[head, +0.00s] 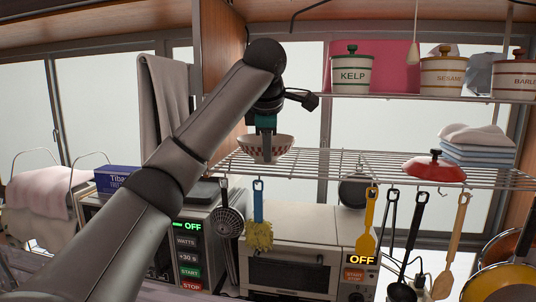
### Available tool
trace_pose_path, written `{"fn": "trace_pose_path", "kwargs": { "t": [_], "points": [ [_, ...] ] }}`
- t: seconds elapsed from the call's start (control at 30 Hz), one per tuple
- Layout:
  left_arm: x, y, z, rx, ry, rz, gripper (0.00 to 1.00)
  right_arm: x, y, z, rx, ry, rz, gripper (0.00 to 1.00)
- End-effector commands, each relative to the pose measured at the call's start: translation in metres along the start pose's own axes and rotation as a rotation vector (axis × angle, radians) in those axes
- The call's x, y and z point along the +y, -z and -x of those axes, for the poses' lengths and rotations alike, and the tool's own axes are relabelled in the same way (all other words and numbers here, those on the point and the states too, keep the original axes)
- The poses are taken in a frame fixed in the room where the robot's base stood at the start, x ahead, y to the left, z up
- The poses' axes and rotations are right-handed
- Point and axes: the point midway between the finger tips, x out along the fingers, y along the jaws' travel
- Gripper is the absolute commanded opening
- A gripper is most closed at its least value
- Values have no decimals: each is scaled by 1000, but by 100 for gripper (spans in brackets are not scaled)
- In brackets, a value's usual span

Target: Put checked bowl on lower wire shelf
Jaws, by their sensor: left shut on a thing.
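The checked bowl (282,148) is white with a red checked band. It is upright at the left end of the lower wire shelf (347,166). My left gripper (265,150) comes down from above and is shut on the bowl's near side. The bowl appears at shelf level; I cannot tell whether its base touches the wires. My right gripper is not in view.
A red lid (434,168) and folded cloths (477,146) occupy the shelf's right part; its middle is clear. The upper shelf (420,97) holds labelled canisters including KELP (351,75). Utensils such as a yellow spatula (367,225) hang below, before a toaster oven (300,262).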

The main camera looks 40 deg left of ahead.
Motion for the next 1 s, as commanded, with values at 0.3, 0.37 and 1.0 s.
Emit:
{"fn": "trace_pose_path", "kwargs": {
  "t": [0.3, 0.37, 1.0],
  "points": [
    [30, 0, -18, 1, 3, 2, 0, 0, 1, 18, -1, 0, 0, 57],
    [27, 1, -25, 4, 2, -1, 0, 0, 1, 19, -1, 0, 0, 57],
    [18, 0, -36, 1, 4, 0, 29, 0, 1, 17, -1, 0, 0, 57]
  ]
}}
